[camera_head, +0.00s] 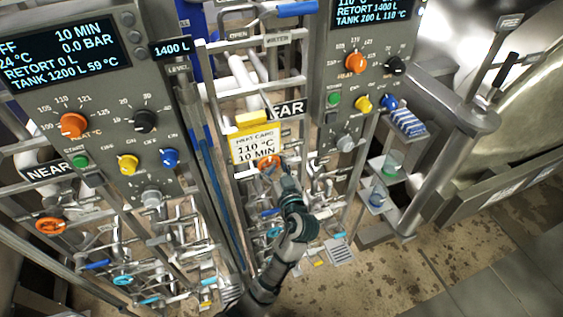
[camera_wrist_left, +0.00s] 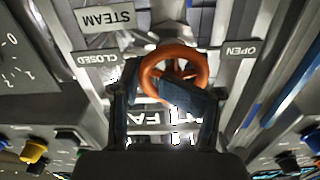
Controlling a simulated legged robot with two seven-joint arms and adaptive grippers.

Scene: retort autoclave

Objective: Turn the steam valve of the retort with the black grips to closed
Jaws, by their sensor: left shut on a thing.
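An orange steam valve wheel (camera_head: 268,162) sits on the pipe frame marked FAR (camera_head: 288,110), just below the yellow-topped card. In the left wrist view the orange wheel (camera_wrist_left: 152,78) is close, between an upside-down CLOSED plate (camera_wrist_left: 97,58) at left and an OPEN plate (camera_wrist_left: 240,50) at right; a STEAM plate (camera_wrist_left: 107,18) is above. My left gripper (camera_head: 274,172) is shut on the wheel, its fingers partly covering the rim. A lever with a black grip (camera_head: 506,68) shows beside the large vessel at the right. My right gripper is out of view.
Another orange wheel (camera_head: 50,226) is on the NEAR frame at left. Control panels with orange, black, yellow and blue knobs stand at left and right of the FAR frame. Pipes and small valves crowd the area below my gripper. Floor (camera_head: 440,255) is clear at lower right.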

